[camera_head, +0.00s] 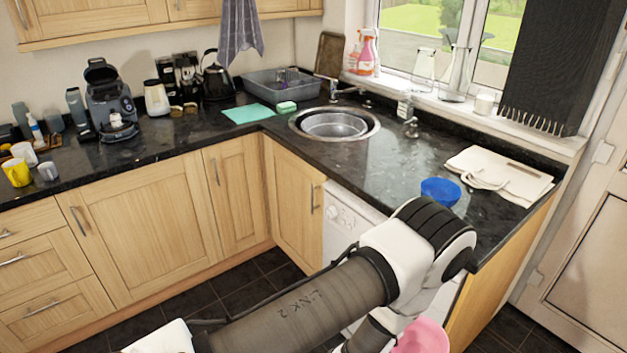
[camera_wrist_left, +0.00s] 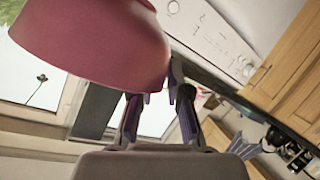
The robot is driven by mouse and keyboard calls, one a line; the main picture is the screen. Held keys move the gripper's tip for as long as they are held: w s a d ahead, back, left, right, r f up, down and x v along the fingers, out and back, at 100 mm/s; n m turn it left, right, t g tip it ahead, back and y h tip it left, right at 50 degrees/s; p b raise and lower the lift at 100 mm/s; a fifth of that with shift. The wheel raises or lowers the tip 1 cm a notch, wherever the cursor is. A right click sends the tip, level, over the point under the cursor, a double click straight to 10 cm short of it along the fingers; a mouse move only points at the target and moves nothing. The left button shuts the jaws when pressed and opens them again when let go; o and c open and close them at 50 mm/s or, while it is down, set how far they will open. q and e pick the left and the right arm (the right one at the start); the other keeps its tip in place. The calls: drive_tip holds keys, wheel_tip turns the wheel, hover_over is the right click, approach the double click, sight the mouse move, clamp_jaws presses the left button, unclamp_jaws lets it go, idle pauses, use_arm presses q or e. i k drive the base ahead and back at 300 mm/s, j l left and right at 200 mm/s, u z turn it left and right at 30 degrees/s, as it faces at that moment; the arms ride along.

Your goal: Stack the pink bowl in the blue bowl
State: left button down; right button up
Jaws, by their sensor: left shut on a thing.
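The blue bowl (camera_head: 440,192) stands on the dark granite worktop at the right, near the front edge. The pink bowl (camera_head: 422,338) shows at the bottom of the head view, in front of the worktop and lower than it, partly hidden by my left arm. In the left wrist view the pink bowl (camera_wrist_left: 95,40) fills the upper left. My left gripper (camera_wrist_left: 160,92) is shut on the pink bowl by its edge. In the head view my arm hides that gripper. My right gripper is in neither view.
A cream cloth (camera_head: 500,172) lies on the worktop right of the blue bowl. The round sink (camera_head: 335,124) is behind to the left. Bare granite (camera_head: 385,165) lies between the sink and the blue bowl. The white appliance (camera_head: 345,222) stands below the worktop edge.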

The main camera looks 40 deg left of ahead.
sight(439, 196)
drive_tip(key=i+l+u, duration=0.2)
drive_tip(key=u, duration=0.25)
drive_tip(key=i+l+u, duration=0.2)
drive_tip(key=l+u, duration=0.25)
drive_tip(key=i+l+u, duration=0.1)
drive_tip(key=l+u, duration=0.15)
drive_tip(key=u, duration=0.2)
drive_tip(key=l+u, duration=0.45)
drive_tip(key=i+j, duration=0.05)
